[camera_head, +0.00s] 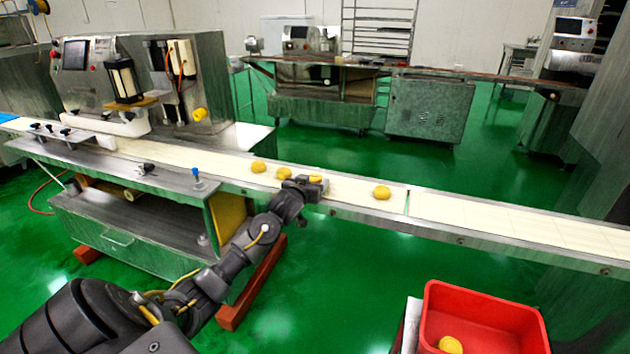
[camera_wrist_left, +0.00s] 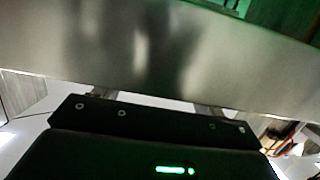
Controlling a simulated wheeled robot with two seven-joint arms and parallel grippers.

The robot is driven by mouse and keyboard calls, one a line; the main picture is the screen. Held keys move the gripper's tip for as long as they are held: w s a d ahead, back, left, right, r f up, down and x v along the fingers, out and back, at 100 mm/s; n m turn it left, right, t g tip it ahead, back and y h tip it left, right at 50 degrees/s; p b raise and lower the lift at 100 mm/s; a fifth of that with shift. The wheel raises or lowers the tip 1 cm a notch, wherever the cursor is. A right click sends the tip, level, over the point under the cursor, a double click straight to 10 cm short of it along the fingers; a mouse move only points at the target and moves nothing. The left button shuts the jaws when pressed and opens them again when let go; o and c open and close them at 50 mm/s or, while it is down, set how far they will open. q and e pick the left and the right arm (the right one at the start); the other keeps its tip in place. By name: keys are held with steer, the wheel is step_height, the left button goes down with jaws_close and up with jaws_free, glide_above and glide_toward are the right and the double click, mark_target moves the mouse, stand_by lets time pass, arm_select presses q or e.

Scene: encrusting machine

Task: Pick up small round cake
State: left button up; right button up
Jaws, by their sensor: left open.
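Several small round yellow cakes lie in a spaced row on the white conveyor belt (camera_head: 345,190) in the head view. Two cakes, one (camera_head: 258,167) and another (camera_head: 284,172), are left of my left gripper (camera_head: 312,187). A third cake (camera_head: 316,178) is right at the gripper and partly hidden by it. A fourth cake (camera_head: 382,192) lies alone farther right. My left gripper is open at the belt's near edge; whether it touches the third cake I cannot tell. The left wrist view shows a blurred metal surface close up and no cake. My right gripper is not in view.
A red bin (camera_head: 480,308) with a yellow cake (camera_head: 451,345) inside stands at the lower right. The encrusting machine (camera_head: 185,80) stands at the left end of the belt. The belt's metal side rail (camera_head: 480,238) runs along its near edge. Green floor (camera_head: 330,285) is open in front.

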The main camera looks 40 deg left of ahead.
mark_target(312, 179)
arm_select(q)
steer(key=shift+w+a+f, duration=0.1)
steer(key=shift+w+a, duration=0.05)
steer(key=shift+w, duration=0.45)
steer(key=c, duration=1.1)
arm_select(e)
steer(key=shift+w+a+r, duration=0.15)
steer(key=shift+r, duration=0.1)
arm_select(q)
steer(key=shift+o, duration=0.2)
